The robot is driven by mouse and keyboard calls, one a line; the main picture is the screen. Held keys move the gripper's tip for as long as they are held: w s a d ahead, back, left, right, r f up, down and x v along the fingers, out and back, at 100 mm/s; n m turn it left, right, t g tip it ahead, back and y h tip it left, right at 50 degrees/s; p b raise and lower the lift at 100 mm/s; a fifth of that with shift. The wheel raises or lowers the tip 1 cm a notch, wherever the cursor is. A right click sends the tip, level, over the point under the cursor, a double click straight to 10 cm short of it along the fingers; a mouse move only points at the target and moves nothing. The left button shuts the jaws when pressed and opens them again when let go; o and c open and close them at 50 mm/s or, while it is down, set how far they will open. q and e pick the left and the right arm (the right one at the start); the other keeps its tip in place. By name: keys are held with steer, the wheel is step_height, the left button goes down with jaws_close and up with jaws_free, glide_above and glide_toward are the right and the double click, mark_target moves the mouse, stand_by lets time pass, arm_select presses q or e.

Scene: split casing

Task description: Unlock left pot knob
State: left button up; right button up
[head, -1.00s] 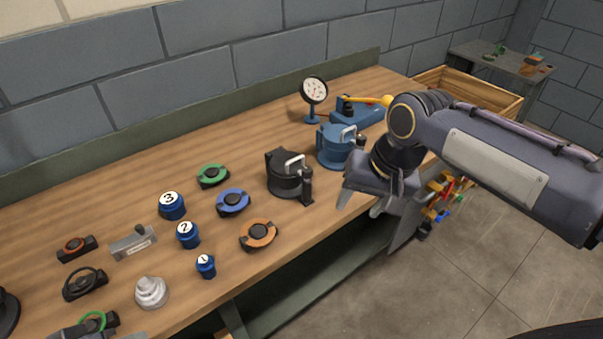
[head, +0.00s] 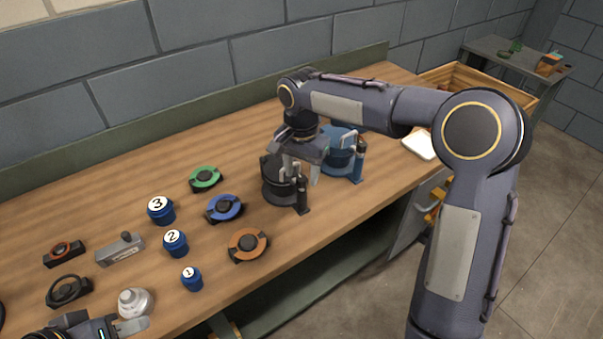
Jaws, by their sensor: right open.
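The left pot is a black pot (head: 272,191) with a dark upright post (head: 302,197) at its front right. The blue pot (head: 340,162) stands to its right, with a blue post (head: 358,162) beside it. My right gripper (head: 300,178) is open and points down over the black pot's lid. Its fingers cover part of the pot's handle and top, so I cannot tell whether they touch. No separate knob on the pot is clear. My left gripper (head: 118,327) is partly in view at the bottom left, near a grey stepped knob (head: 135,302); its opening is unclear.
Green (head: 205,179), blue (head: 225,208) and orange (head: 248,245) ringed discs lie left of the pots. Numbered blue cylinders 3 (head: 160,210), 2 (head: 175,243) and 1 (head: 191,278) stand further left. A white pad (head: 420,144) lies at the right edge. The bench's back left is clear.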

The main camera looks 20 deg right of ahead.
steer(key=shift+f, duration=0.7)
steer(key=c, duration=1)
